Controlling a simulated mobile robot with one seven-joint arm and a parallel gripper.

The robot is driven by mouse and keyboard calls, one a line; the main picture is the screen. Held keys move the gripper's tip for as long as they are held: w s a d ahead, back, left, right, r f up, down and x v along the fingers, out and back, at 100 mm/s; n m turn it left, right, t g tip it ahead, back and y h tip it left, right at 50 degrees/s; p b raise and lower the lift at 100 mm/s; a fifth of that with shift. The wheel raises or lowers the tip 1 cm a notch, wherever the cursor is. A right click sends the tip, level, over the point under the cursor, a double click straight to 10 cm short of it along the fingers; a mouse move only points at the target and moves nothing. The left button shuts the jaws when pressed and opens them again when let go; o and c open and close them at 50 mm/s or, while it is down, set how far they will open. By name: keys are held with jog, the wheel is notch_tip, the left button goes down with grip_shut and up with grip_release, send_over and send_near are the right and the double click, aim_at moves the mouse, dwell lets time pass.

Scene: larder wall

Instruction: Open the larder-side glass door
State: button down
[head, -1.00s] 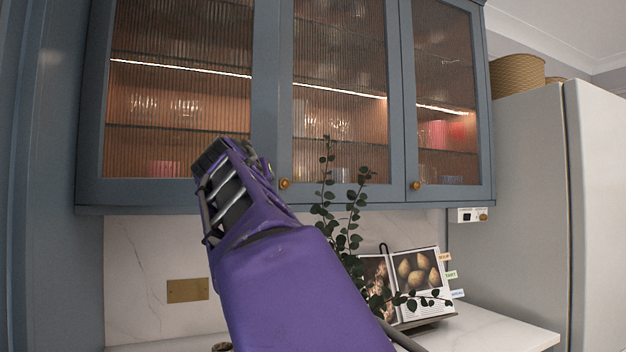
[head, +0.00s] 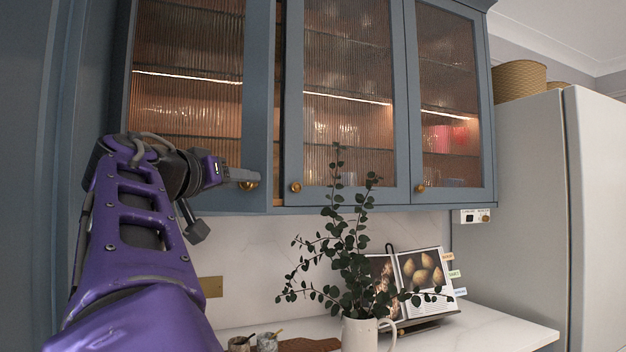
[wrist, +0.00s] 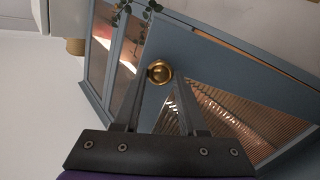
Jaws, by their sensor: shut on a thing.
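The left glass door (head: 258,110) of the blue wall cabinet stands a little ajar. Its right edge is out from the frame, and a narrow gap shows between it and the middle door. This is the door nearest the tall blue unit at the left. Its round brass knob (head: 250,185) is at the lower right corner; in the wrist view the knob (wrist: 159,71) sits between the two fingertips. My gripper (head: 240,177) reaches in from the left and is shut on this knob; it also shows in the wrist view (wrist: 160,78). My arm hides the door's lower left part.
The middle door (head: 348,100) and right door (head: 448,90) are closed. A tall grey fridge (head: 515,200) stands at right.

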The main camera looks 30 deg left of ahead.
jog(key=s+m+h+p, duration=0.1)
jog(key=s+h, duration=0.1)
jog(key=s, duration=0.4)
jog(key=shift+s+a+m+h, duration=0.3)
jog(key=shift+s, duration=0.1)
jog(key=shift+f, duration=0.1)
jog(key=shift+c, duration=2.3)
grip_release()
